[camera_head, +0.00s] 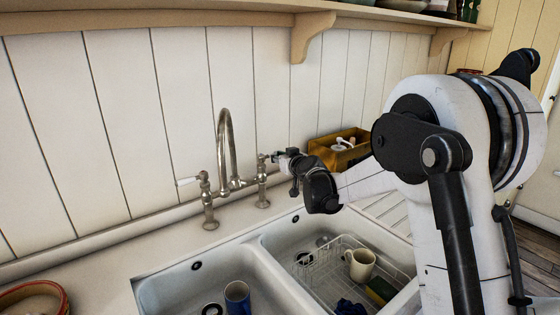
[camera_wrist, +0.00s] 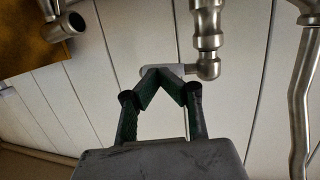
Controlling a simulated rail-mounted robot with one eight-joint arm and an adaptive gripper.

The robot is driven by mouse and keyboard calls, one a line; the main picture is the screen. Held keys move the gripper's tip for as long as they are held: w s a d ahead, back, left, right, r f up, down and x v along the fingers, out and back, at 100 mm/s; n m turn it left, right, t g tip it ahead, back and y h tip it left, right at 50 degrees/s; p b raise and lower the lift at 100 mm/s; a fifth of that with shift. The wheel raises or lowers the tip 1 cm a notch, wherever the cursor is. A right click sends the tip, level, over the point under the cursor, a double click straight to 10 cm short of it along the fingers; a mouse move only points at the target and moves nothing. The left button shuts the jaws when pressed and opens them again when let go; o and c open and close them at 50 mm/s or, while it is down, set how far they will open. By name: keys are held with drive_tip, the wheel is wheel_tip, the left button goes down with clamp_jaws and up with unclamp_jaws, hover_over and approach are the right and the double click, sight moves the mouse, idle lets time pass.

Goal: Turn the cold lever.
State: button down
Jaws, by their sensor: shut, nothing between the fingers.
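The metal bridge tap (camera_head: 226,150) stands behind the double sink, with a lever on each side. The right lever (camera_head: 264,158) is the one at my gripper; no hot or cold mark shows. In the wrist view this lever (camera_wrist: 209,69) is a pale handle reaching left from the metal valve stem. My gripper (camera_head: 280,156) is at it, and in the wrist view the shut fingers (camera_wrist: 168,74) meet in a point in front of the handle, covering its middle. I cannot tell whether they touch it. The left lever (camera_head: 187,181) has a white handle pointing left.
A wooden caddy (camera_head: 326,147) with bottles stands right behind my gripper. The right basin holds a wire rack (camera_head: 318,273) with a cream mug (camera_head: 360,264). A blue cup (camera_head: 237,297) is in the left basin. The plank wall (camera_head: 180,90) is close behind the tap.

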drive_tip(key=shift+w, duration=0.3)
drive_tip(key=shift+s, duration=0.1)
